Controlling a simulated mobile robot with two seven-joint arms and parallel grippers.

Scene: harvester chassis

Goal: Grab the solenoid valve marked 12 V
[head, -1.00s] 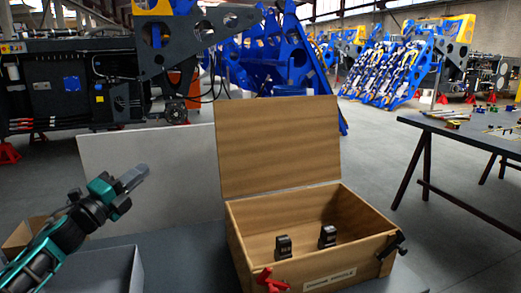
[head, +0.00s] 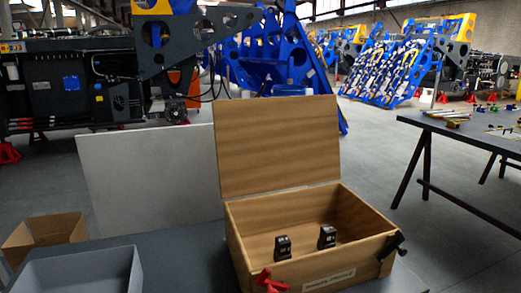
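Two small black solenoid valves stand upright inside an open wooden box (head: 243,253). The left valve (head: 283,247) is nearer the box's front left, and the right valve (head: 327,237) is a little further back. Each has a pale marking near its top, too small to read, so I cannot tell which one is marked 12 V. The box lid (head: 278,150) stands raised at the back. Neither of my grippers shows in the head view.
A grey bin (head: 85,274) and a cardboard box (head: 45,240) stand at the left. A pale panel (head: 150,178) rises behind. The tabletop (head: 190,265) between bin and wooden box is clear.

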